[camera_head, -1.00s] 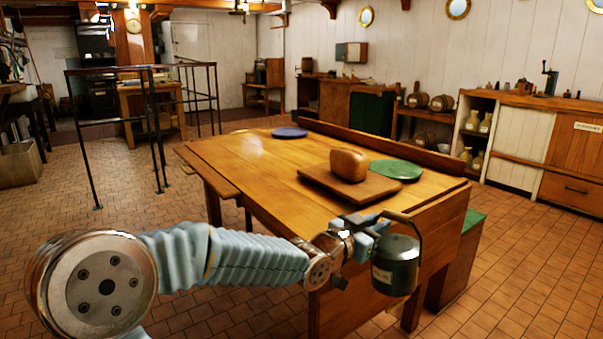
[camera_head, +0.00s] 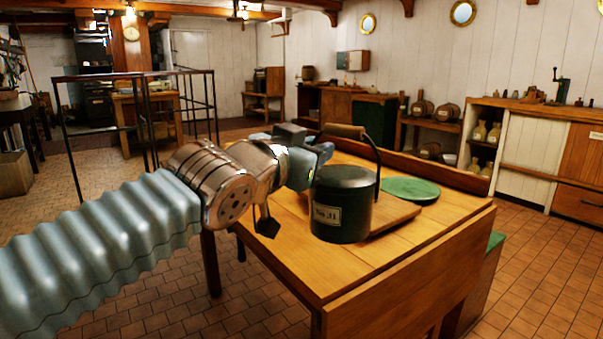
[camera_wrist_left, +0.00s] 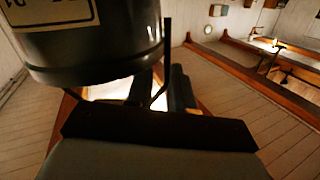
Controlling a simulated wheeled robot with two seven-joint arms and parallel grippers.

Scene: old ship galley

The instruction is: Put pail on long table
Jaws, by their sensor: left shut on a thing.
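The pail (camera_head: 341,210) is dark green with a paper label, a lid and a wire handle with a wooden grip (camera_head: 344,131). My left gripper (camera_head: 322,152) is shut on the pail's handle. The pail appears upright over the near part of the long wooden table (camera_head: 335,275); I cannot tell whether its base touches the tabletop. In the left wrist view the pail (camera_wrist_left: 95,45) fills the upper left, close to the fingers. My right gripper is not in view.
A cutting board (camera_head: 394,216) lies behind the pail, which hides the loaf. A green plate (camera_head: 411,190) is to its right. A raised ledge (camera_head: 440,172) runs along the table's far side. The near right tabletop is clear. A dark railing (camera_head: 70,150) stands at left.

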